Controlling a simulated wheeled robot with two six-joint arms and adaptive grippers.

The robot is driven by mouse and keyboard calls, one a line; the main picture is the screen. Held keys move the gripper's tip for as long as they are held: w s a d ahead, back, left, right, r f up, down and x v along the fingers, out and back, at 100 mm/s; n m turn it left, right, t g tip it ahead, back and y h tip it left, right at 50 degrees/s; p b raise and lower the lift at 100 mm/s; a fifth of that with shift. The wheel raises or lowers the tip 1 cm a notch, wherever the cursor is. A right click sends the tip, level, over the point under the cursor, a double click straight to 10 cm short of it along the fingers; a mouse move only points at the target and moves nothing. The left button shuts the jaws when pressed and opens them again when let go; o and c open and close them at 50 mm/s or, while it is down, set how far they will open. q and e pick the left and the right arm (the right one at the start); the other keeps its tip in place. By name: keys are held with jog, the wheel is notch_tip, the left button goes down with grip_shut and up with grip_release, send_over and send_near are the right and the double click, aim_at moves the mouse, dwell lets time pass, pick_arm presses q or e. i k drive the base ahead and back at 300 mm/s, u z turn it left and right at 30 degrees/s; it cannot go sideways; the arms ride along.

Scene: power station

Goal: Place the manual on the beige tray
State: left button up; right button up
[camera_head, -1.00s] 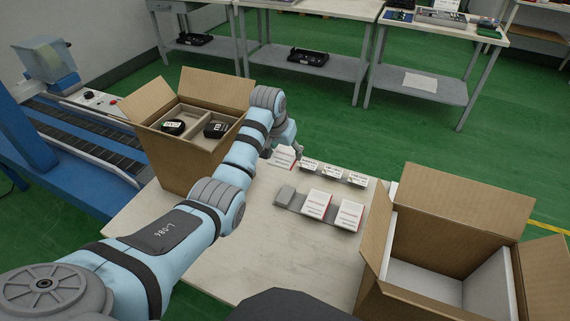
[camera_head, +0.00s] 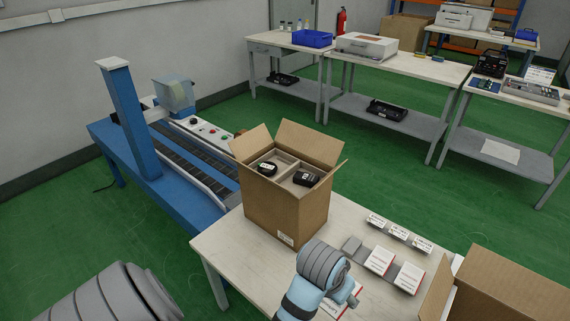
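The manual (camera_head: 335,305), a white booklet with red print, shows at the bottom, partly hidden behind my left arm. My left gripper (camera_head: 348,298) is at the manual and appears shut on it; the fingertips are mostly hidden. The beige tray (camera_head: 285,158) appears to be the divided insert in the open cardboard box (camera_head: 285,212) on the table. It has two compartments, with a black device (camera_head: 267,166) in the left one and another black device (camera_head: 305,179) in the right one. The gripper is in front of and to the right of this box. My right gripper is not in view.
On the table (camera_head: 225,242), grey holders carry small white cards (camera_head: 399,232) and larger white booklets (camera_head: 380,260). Another open cardboard box (camera_head: 505,290) stands at the right. The box flaps stick outward. A blue conveyor (camera_head: 165,185) stands at the left.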

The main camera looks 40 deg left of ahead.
aim_at(286, 171)
jog(key=k, duration=0.7)
jog(key=z, duration=3.3)
jog(key=k, duration=2.5)
jog(key=u, duration=1.75)
